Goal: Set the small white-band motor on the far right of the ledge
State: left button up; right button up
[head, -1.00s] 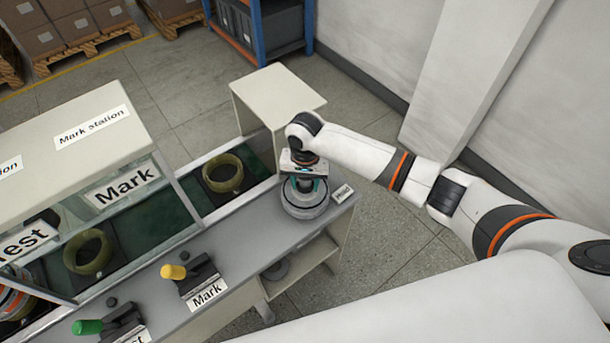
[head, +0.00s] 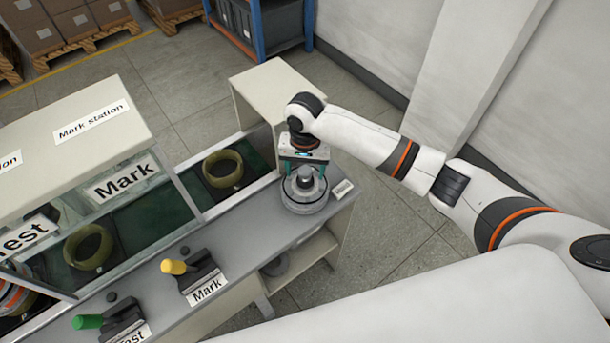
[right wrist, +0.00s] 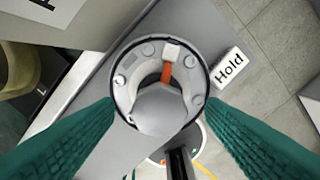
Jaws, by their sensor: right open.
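The small motor (head: 304,190) stands upright on the far right of the grey ledge (head: 240,235), beside the Hold label (head: 343,188). It is a grey round motor with a light rim and a raised hub. The right wrist view shows it from above (right wrist: 160,92), with an orange mark on top. My right gripper (head: 304,168) is open just above the motor. Its green fingers (right wrist: 160,125) are spread on either side of the hub, clear of it. My left gripper is not in view.
The Mark station (head: 75,150) stands at the left, with olive rings (head: 223,170) on the belt behind the ledge. A yellow-handled lever (head: 190,275) and a green-handled lever (head: 105,322) sit along the ledge. A pale cabinet (head: 275,95) stands behind my right gripper.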

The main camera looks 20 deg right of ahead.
notch_tip(320, 180, up, 8)
jog(key=shift+r+b, duration=0.15)
jog(key=shift+b, duration=0.15)
dwell(0.3)
